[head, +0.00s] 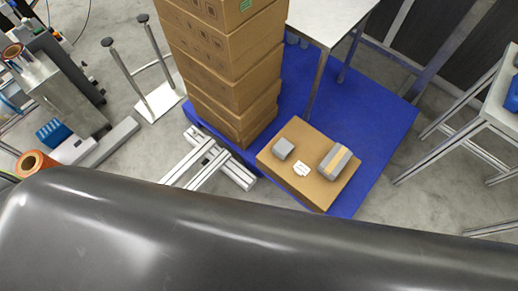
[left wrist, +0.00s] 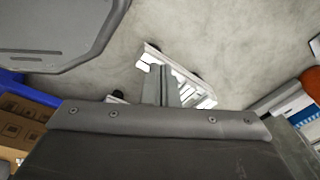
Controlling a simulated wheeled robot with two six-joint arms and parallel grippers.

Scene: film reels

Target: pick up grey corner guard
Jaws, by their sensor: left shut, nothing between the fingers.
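A small plain grey block (head: 283,149) lies on the left part of a cardboard box top. A longer grey piece with a tan band (head: 333,161) lies on its right part. I cannot tell for sure which one is the grey corner guard. My left gripper (left wrist: 163,72) shows in the left wrist view, fingers together and empty, over the concrete floor. It is away from the pieces on the box, which I cannot make out in that view. Neither gripper shows in the head view, where a large dark grey smooth shape fills the bottom.
The cardboard box (head: 309,195) sits on a blue mat (head: 378,128) beside a tall carton stack (head: 226,78). A small white item (head: 301,169) lies between the grey pieces. An aluminium frame (head: 207,160) lies on the floor. A metal table (head: 325,18) stands behind.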

